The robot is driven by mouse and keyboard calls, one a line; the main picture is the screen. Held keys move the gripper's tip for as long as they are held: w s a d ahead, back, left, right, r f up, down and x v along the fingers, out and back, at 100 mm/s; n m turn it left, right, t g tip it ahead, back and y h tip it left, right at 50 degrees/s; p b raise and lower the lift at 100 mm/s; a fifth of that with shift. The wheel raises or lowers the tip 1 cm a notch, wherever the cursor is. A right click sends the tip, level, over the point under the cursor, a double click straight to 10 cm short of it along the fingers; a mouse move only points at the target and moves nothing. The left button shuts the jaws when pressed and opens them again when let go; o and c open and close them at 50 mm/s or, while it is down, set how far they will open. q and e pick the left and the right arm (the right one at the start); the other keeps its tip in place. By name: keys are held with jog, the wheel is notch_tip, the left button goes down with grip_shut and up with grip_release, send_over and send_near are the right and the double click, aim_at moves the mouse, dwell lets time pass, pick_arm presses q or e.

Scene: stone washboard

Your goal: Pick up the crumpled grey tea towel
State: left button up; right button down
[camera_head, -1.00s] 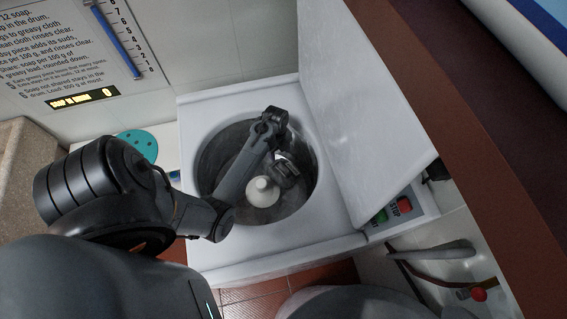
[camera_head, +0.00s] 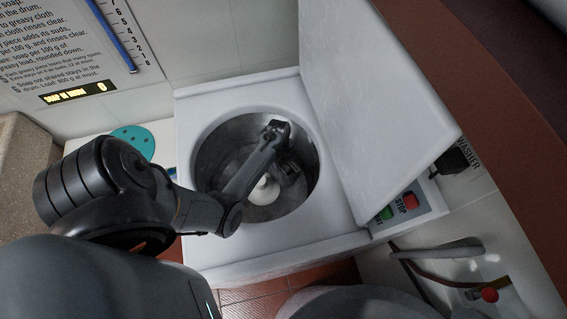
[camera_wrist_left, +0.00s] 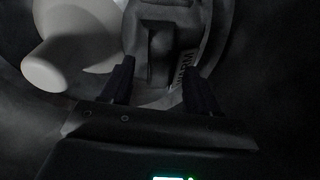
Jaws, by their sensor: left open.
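My left gripper (camera_head: 290,176) is down inside the washer drum (camera_head: 212,150), close to its right side. In the left wrist view the two fingers of my left gripper (camera_wrist_left: 160,78) are apart. A grey folded shape (camera_wrist_left: 160,42) with some lettering lies just beyond and between the fingertips; it looks like the crumpled tea towel, but the view is dark and I cannot tell whether the fingers touch it. In the head view I cannot make out the towel behind the gripper and forearm. My right gripper is not in view.
A pale agitator (camera_head: 264,190) stands in the drum beside the gripper; it also shows in the left wrist view (camera_wrist_left: 70,55). The raised white lid (camera_head: 375,110) is to the right of the drum opening. A teal disc (camera_head: 135,140) lies at the left.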

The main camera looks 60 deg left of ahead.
pick_arm(q)
jog(key=shift+d+f, duration=0.1)
jog(key=shift+f, duration=0.8)
grip_shut()
